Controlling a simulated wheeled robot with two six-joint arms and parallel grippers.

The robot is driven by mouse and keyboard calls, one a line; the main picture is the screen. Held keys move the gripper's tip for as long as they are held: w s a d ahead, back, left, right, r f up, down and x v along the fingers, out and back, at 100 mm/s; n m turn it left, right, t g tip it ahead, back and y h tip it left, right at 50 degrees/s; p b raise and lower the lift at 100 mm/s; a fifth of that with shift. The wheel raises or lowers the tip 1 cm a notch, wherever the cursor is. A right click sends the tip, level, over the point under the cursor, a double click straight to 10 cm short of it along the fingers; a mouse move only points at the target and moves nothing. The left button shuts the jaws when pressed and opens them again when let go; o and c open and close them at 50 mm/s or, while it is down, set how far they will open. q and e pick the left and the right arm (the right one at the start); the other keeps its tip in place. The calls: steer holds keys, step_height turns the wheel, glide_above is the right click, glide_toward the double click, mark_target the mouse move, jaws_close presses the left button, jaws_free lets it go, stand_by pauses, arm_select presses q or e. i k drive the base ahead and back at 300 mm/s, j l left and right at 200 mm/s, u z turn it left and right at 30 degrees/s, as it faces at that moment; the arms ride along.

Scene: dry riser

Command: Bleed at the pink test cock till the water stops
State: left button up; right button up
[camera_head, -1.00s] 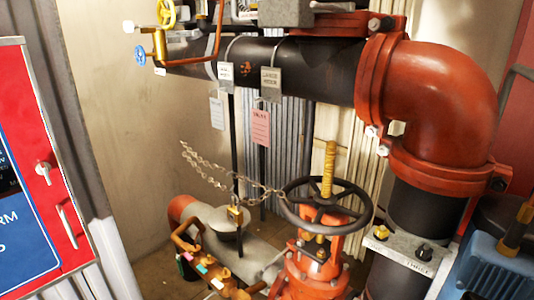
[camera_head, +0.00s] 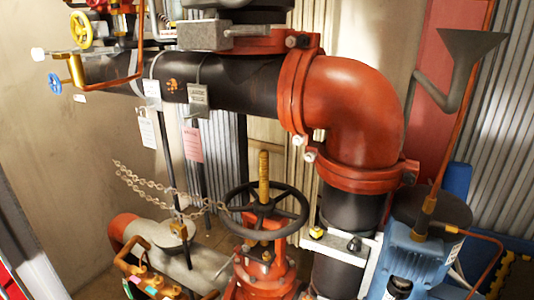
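A row of small test cocks (camera_head: 150,281) with coloured tabs sits on the brass and grey valve body at the lower left. The tabs are tiny and partly cut by the bottom edge, so I cannot tell surely which one is pink or whether its cock is open. No running water can be made out there. A pink paper tag (camera_head: 193,145) hangs from the dark horizontal pipe (camera_head: 240,80). Neither of my grippers shows in this view.
A black handwheel (camera_head: 266,211) on a red valve stands right of the cocks, with a chain (camera_head: 160,195) beside it. A large red elbow (camera_head: 352,110), a blue pump (camera_head: 415,260) and a grey funnel (camera_head: 462,60) stand to the right.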

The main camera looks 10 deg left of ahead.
mark_target(136, 279)
steer(key=k+u, duration=0.1)
steer(key=u, duration=1.15)
